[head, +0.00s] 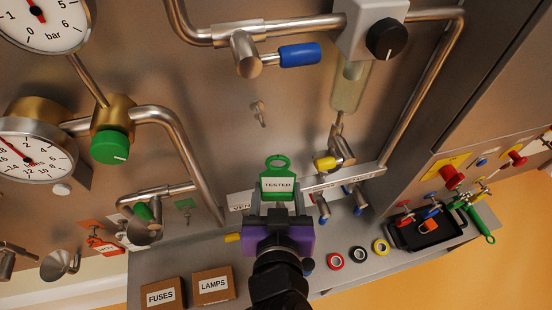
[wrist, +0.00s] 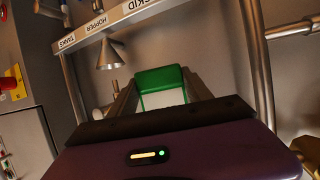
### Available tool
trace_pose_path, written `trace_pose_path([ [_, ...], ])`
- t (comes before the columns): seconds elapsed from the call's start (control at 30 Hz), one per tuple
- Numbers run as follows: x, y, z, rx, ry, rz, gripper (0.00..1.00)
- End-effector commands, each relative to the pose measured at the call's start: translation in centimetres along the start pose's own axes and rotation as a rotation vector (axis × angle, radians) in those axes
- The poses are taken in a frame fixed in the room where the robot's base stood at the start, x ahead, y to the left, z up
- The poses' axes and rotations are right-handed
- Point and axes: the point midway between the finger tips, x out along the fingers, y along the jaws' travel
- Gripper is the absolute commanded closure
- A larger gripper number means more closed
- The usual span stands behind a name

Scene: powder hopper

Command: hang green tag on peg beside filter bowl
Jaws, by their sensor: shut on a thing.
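The green tag (head: 277,184) has a ring at its top and a white label reading TESTED. My gripper (head: 277,207) is shut on its lower part and holds it upright in front of the panel, ring up. The wrist view shows the green tag (wrist: 162,79) between the fingers, its ring not clear there. A small metal peg (head: 260,113) sticks out of the panel, above and slightly left of the tag in the head view, apart from it. The clear filter bowl (head: 350,88) hangs under a grey housing to the right of the peg.
A blue-handled valve (head: 299,55) is above the peg, and a yellow-handled valve (head: 326,163) is right of the tag. Pipes run on both sides. A shelf (head: 345,278) below holds boxes (head: 213,285), tape rolls (head: 358,255) and a black tray (head: 430,232). Bare panel surrounds the peg.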

Motion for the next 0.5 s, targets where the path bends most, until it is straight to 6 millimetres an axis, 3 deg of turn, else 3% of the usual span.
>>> trace_pose_path([
  [0.17,-0.5,-0.5,-0.8,0.001,0.000,0.004,0.82],
  [0.5,1.0,-0.8,-1.1,0.001,0.000,0.004,0.82],
])
